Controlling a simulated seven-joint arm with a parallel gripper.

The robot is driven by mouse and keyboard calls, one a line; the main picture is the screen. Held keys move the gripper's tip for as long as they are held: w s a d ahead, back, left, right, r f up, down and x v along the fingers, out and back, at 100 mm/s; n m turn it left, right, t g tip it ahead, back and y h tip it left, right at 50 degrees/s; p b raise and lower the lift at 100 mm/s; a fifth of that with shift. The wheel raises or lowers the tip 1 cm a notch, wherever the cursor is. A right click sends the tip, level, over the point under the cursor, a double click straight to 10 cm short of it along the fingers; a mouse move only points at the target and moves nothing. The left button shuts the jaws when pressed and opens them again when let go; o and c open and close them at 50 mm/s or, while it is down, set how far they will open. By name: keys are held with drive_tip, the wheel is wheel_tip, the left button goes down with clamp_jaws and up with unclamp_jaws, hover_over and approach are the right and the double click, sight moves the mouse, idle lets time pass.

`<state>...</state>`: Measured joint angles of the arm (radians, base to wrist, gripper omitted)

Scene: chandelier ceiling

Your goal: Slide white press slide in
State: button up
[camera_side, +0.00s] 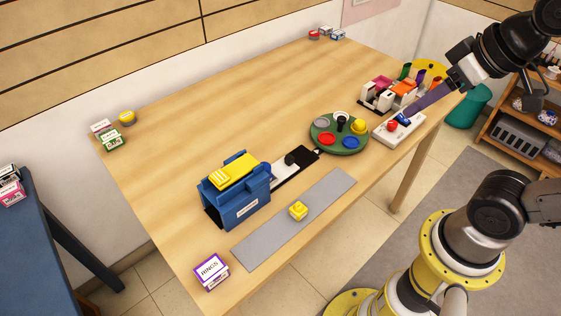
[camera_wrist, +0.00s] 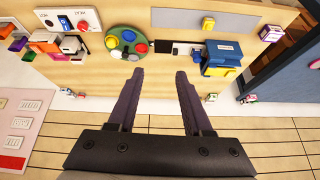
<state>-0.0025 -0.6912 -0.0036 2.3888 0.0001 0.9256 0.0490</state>
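The blue press (camera_side: 240,200) with a yellow top (camera_side: 234,171) stands on the table's near left part. The white press slide (camera_side: 284,172) sticks out of its right side along a black track (camera_side: 306,156), with a black knob on it. In the wrist view the press (camera_wrist: 222,62) is at the upper right, and the white slide (camera_wrist: 198,52) shows beside it. My gripper (camera_wrist: 159,72) is open and empty, its two dark fingers apart. In the side view my gripper (camera_side: 408,112) is at the upper right, well away from the slide and overlapping a white box in the picture.
A green round tray (camera_side: 319,139) with coloured discs stands right of the track. The white box (camera_side: 384,132) has a red button. A grey strip (camera_side: 325,203) bears a yellow block (camera_side: 298,210). A RINGS box (camera_side: 211,272) sits at the near corner.

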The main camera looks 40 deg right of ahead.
drive_tip(key=w+r+g, duration=0.1)
drive_tip(key=w+r, duration=0.1)
drive_tip(key=w, duration=0.6)
drive_tip(key=g, duration=0.5)
hover_over(289, 156)
wheel_tip(289, 156, down, 16)
drive_tip(key=shift+n, duration=0.3)
wheel_tip(289, 156, down, 14)
drive_tip(key=shift+s+r, duration=0.1)
drive_tip(key=shift+r, duration=0.1)
drive_tip(key=shift+c, duration=0.3)
clamp_jaws()
